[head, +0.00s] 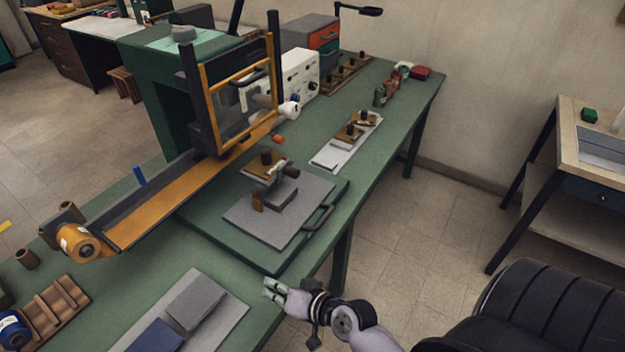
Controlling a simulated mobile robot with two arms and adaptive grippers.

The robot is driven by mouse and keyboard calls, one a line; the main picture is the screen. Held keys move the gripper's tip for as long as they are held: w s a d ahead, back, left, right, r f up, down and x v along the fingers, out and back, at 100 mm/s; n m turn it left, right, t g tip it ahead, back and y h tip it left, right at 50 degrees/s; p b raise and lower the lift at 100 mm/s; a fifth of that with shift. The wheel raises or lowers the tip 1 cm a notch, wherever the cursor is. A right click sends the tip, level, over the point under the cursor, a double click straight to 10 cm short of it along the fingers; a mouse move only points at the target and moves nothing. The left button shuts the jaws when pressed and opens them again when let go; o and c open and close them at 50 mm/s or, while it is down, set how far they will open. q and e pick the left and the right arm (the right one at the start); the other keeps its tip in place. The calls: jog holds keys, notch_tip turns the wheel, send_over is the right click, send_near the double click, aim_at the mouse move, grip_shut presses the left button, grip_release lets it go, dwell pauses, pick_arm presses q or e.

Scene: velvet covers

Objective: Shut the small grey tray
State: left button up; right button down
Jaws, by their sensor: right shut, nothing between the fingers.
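The small grey tray (246,222) is a flat grey plate on the green bench, at the middle of the head view. A dark handle (319,219) stands at its right edge. A grey block with brown knobs (280,193) sits on the tray. The tray appears to extend towards the bench's near edge; I cannot tell how far it is out. My right gripper (272,290) is shut and empty, just off the bench's near edge, below the tray and apart from its handle. My left gripper is not in view.
A conveyor-like orange strip (170,205) with an upright frame (236,95) lies behind the tray. A white plate with brown parts (345,145) is at its upper right. Grey and blue pads (195,300) lie at lower left. A black chair (550,310) stands at lower right.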

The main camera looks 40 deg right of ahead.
jog(key=w+d+r+m+t+h, duration=0.3)
jog(key=w+d+r+m+t, duration=0.1)
jog(key=d+r+m, duration=0.2)
jog(key=m+h, duration=0.8)
jog(key=m, duration=0.3)
send_near(295, 177)
jog(key=s+d, duration=0.4)
jog(key=s, duration=0.3)
jog(key=w+d+p, duration=0.1)
jog(key=w, duration=1.2)
jog(key=shift+d+f+t, duration=0.4)
jog(key=shift+f, duration=0.1)
jog(key=shift+s, duration=0.1)
jog(key=shift+w+a, duration=0.3)
jog(key=shift+w, duration=0.4)
jog(key=shift+w+a, duration=0.3)
jog(key=shift+w, duration=0.45)
jog(key=shift+w+a, duration=0.3)
jog(key=shift+w, duration=0.4)
jog(key=shift+s, duration=0.1)
